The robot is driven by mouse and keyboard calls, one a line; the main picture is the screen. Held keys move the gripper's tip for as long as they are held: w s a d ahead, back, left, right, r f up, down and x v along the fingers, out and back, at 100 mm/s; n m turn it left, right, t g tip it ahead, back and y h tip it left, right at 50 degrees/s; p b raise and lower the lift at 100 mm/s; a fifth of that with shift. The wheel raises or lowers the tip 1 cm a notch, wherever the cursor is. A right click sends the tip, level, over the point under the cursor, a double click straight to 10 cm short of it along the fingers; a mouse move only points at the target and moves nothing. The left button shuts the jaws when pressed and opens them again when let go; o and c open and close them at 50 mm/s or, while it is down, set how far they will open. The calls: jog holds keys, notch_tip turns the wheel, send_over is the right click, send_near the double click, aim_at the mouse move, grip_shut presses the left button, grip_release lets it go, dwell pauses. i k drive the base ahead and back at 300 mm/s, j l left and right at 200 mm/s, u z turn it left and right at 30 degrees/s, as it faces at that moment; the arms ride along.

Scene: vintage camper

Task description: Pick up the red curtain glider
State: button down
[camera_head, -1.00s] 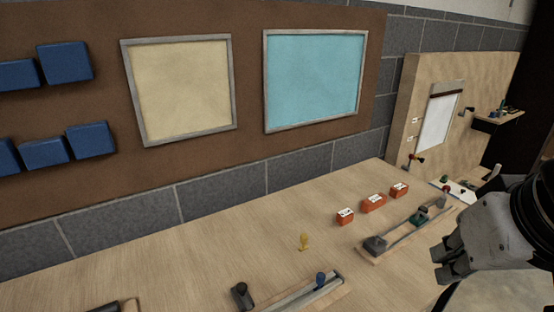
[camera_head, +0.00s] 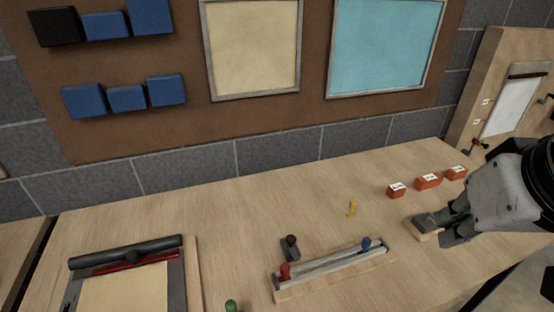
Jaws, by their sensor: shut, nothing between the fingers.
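The red curtain glider (camera_head: 285,271) is a small red upright piece at the left end of a pale rail (camera_head: 330,268) on a wooden base. A blue glider (camera_head: 366,243) sits near the rail's right end. My gripper (camera_head: 447,226) is at the right of the view, well to the right of the red glider and apart from it. It is shut and empty. It hides part of another rail's base (camera_head: 425,236) and dark end block.
A dark piece (camera_head: 291,245) stands behind the rail and a yellow piece (camera_head: 352,208) farther back. Orange labelled boxes (camera_head: 428,181) line the back right. The table's back left is clear.

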aim_at(285, 268)
jog(key=u, duration=0.65)
jog(key=l+u, duration=0.1)
